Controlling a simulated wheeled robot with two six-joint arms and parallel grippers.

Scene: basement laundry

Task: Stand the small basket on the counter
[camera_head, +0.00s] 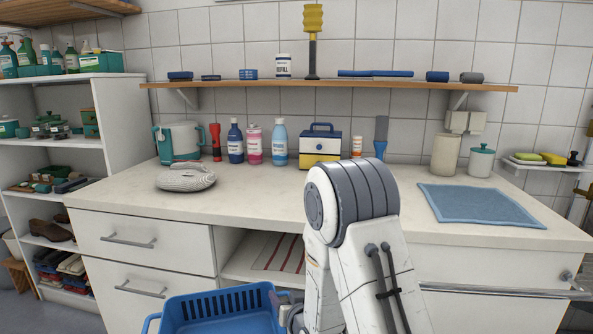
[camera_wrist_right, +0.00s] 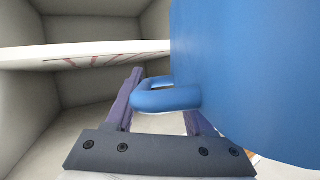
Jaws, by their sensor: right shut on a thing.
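The small blue basket (camera_head: 228,299) with slotted walls is at the bottom of the head view, in front of the cabinet and below the countertop level. The white counter (camera_head: 255,205) is above and behind it. My right gripper (camera_head: 288,314) is at the basket's right side, partly hidden by my arm. In the right wrist view, the gripper's fingers (camera_wrist_right: 163,98) are shut on the basket's blue loop handle, and the basket wall (camera_wrist_right: 245,75) fills the right side. The basket's bottom is out of frame. My left gripper is not in view.
Bottles, a teal jug (camera_head: 180,142) and a lunch-box-like case (camera_head: 320,147) line the back. The front middle of the counter is bare. An open shelf (camera_head: 250,262) is below.

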